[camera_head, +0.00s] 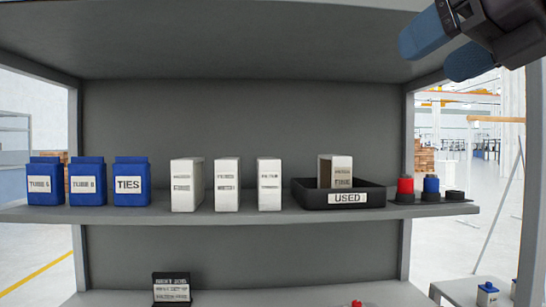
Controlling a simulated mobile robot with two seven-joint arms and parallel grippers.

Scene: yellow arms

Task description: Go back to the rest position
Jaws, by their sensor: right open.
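My right gripper (447,48) is at the top right corner, high above the shelf. Its two blue fingers are apart, with nothing between them. My left gripper is not in view. A black tray labelled USED (378,196) sits on the shelf, right of the middle, below and to the left of the right gripper. A white box (341,171) stands upright in it, its lower part hidden by the tray's front wall.
Blue containers (131,180), one labelled TIES, and white boxes (227,184) line the grey shelf (250,217). Red (405,190) and blue (431,188) items stand right of the tray. A dark labelled box (171,288) is below. The shelf unit's right post (407,130) stands below the gripper.

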